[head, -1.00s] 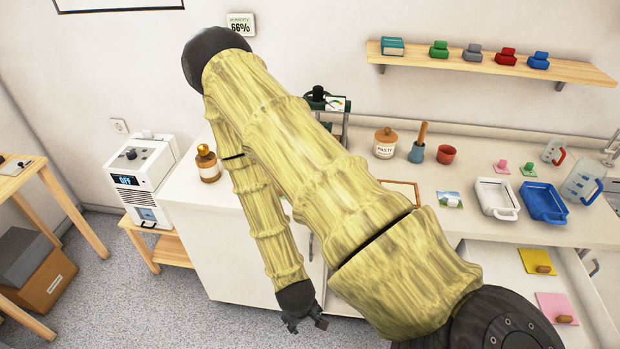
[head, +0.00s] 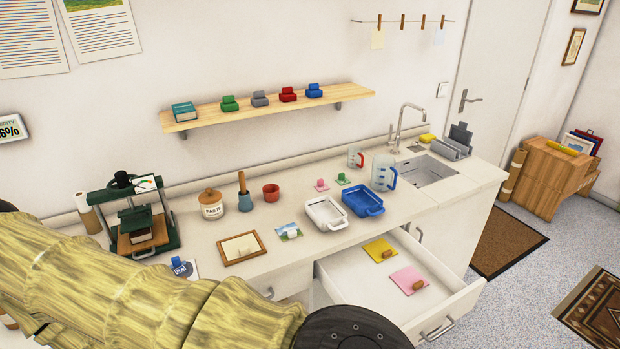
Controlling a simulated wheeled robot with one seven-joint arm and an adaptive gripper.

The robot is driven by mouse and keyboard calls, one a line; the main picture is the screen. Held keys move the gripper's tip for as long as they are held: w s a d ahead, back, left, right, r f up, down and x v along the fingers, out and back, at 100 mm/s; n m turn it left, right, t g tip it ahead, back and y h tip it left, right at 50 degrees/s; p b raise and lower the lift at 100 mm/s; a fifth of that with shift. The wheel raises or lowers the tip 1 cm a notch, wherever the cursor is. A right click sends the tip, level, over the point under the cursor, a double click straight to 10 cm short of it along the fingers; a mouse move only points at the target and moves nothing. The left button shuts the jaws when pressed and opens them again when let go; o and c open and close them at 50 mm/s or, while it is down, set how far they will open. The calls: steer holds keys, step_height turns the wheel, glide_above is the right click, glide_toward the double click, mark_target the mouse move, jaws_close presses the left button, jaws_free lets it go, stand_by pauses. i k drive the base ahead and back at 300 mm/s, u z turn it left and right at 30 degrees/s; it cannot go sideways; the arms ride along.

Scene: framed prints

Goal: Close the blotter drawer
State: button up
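In the head view a white drawer (head: 449,303) under the counter stands pulled out. A yellow blotter (head: 376,247) and a pink blotter (head: 404,277), each with a small wooden grip, lie inside it. Its metal handle (head: 437,329) is on the front panel, at the lower right. My arm crosses the lower left of the view and hides part of the counter front and the drawer's near left side. My gripper is outside the view, so its fingers cannot be seen.
On the counter (head: 405,214) above the drawer stand a white tray (head: 325,226), a blue tray (head: 376,213) and measuring jugs. A green press (head: 128,213) stands at the left, a sink (head: 428,171) at the right. Bare floor (head: 550,258) lies right of the drawer.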

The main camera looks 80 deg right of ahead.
mark_target(350, 276)
steer(key=z, duration=3.4)
